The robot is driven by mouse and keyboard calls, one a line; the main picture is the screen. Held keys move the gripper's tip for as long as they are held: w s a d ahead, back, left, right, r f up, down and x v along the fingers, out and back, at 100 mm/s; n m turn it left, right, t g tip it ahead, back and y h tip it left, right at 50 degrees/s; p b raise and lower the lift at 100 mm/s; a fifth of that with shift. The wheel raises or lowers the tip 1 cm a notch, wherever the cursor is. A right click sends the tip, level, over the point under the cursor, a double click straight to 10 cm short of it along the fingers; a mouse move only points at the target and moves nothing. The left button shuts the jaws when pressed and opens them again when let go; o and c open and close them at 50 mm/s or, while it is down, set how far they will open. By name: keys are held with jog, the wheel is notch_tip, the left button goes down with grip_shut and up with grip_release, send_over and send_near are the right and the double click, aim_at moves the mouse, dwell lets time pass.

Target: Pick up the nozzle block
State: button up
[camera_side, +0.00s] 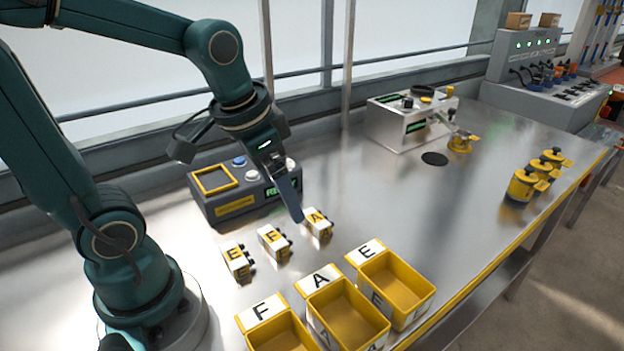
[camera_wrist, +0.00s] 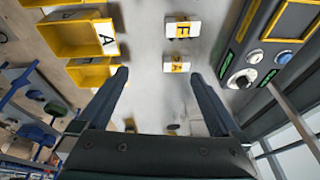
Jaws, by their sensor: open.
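Three small white and yellow blocks, which look like the nozzle blocks, stand in a row on the metal table: E (camera_side: 237,259), F (camera_side: 272,243) and A (camera_side: 317,223). My gripper (camera_side: 296,214) hangs above the table beside the A block, with its fingers pointing down. In the wrist view my gripper (camera_wrist: 158,76) is open and empty, its fingers wide apart. The A block (camera_wrist: 177,64) shows between the fingertips there, and the F block (camera_wrist: 183,30) lies beyond it. I cannot tell how high the fingertips are above the block.
Yellow bins labelled F (camera_side: 262,313), A (camera_side: 322,283) and E (camera_side: 368,252) stand at the front edge. A grey control box (camera_side: 240,205) is close behind the blocks. A silver machine (camera_side: 400,122) and several yellow pots (camera_side: 522,186) are farther right. The table's middle is clear.

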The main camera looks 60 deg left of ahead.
aim_at(273, 236)
jog(key=a+f+g, duration=0.1)
jog(key=f, duration=0.1)
jog(key=a+f+n+g, duration=0.1)
jog(key=a+f, duration=0.1)
jog(key=f, duration=0.1)
jog(key=w+a+f+g, duration=0.1)
jog(key=f, duration=0.1)
jog(key=shift+a+f+h, duration=0.15)
jog(key=shift+a+h, duration=0.15)
jog(key=shift+a, duration=0.1)
jog(key=shift+s+a+f+n+g, duration=0.2)
jog(key=shift+f+n+g, duration=0.1)
jog(key=shift+f, duration=2.55)
jog(key=shift+c, duration=0.3)
jog(key=c, duration=1.2)
jog(key=shift+c, duration=0.2)
jog(key=shift+w+r, duration=0.1)
